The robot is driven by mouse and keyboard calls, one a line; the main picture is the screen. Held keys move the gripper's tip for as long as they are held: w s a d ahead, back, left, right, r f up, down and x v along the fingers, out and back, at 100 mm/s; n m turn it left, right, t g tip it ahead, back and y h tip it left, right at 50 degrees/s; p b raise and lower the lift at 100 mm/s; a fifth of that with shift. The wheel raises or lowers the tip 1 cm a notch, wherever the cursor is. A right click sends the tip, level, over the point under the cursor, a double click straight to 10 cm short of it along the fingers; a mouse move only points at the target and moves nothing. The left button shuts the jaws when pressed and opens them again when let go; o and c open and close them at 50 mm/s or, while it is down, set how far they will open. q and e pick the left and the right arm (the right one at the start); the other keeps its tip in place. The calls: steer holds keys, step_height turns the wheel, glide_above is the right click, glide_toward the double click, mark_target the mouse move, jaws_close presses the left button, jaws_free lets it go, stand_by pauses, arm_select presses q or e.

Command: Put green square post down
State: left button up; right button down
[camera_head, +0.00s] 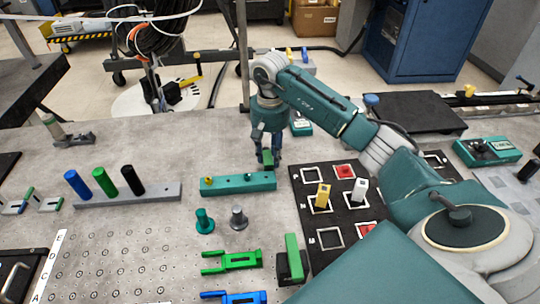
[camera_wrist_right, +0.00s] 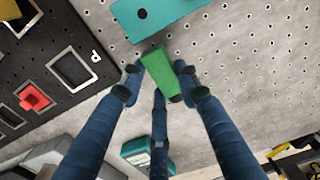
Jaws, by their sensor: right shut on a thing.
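The green square post (camera_head: 267,157) is held in my right gripper (camera_head: 267,150), pointing down just behind the teal bar in the head view. In the right wrist view the green post (camera_wrist_right: 160,75) sits between the blue-grey fingers of my right gripper (camera_wrist_right: 158,85), close to the teal bar (camera_wrist_right: 170,14). Whether the post's lower end touches the table cannot be told. The black board with white square outlines (camera_head: 316,262) lies to the right of the gripper; it also shows at the left of the wrist view (camera_wrist_right: 75,85). My left gripper is not in view.
Red pieces (camera_head: 344,171), a yellow post (camera_head: 323,196) and a white post (camera_head: 360,189) are on the board. A grey rack (camera_head: 150,193) with blue, green and black cylinders stands at left. Table behind the gripper is partly clear.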

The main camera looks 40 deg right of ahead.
steer(key=shift+f, duration=0.6)
steer(key=shift+f, duration=0.15)
steer(key=c, duration=1.3)
jaws_free()
steer(key=shift+o, duration=0.2)
